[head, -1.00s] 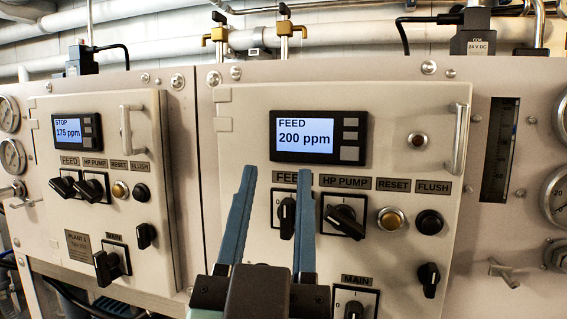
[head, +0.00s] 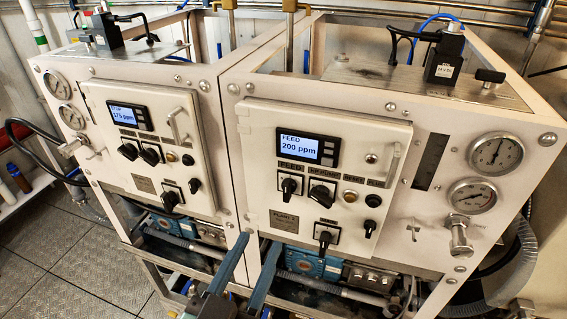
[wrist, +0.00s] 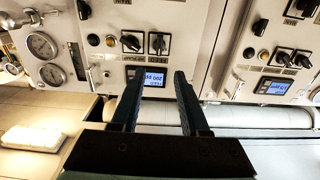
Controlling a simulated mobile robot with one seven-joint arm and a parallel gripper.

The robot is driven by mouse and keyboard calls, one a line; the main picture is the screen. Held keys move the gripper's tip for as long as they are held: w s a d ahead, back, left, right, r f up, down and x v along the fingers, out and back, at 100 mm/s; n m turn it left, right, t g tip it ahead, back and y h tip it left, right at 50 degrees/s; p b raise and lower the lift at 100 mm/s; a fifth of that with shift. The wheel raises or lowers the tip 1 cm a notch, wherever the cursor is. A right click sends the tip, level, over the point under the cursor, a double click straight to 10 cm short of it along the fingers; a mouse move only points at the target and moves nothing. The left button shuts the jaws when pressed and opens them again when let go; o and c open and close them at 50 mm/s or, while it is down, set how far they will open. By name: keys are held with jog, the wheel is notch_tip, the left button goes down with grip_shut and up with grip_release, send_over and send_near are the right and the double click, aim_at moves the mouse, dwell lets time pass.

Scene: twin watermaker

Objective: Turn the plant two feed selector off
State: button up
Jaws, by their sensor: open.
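The plant two panel (head: 262,150) is the right one in the head view. Its display (head: 307,147) reads FEED 200 ppm. The feed selector (head: 290,187), a black knob under the FEED label, has its handle roughly upright. The HP PUMP knob (head: 319,194) beside it is tilted. My gripper (head: 260,245) is open and empty, below the feed selector in the head view and apart from it. The wrist view is upside down; there my gripper (wrist: 156,75) frames the display, and the feed selector (wrist: 158,43) shows beyond the fingertips.
The main knob (head: 325,239) sits low on the same panel, and a bar handle (head: 390,165) stands out at its right edge. The plant one panel (head: 100,115) is to the left. Gauges (head: 496,154) are at right. Open floor (head: 50,245) shows at lower left.

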aim_at(285, 191)
jog(key=p+x, duration=0.6)
jog(key=x, duration=0.5)
jog(key=shift+d, duration=0.1)
jog(key=shift+w+d+f, duration=0.15)
jog(key=shift+w, duration=0.4)
grip_shut()
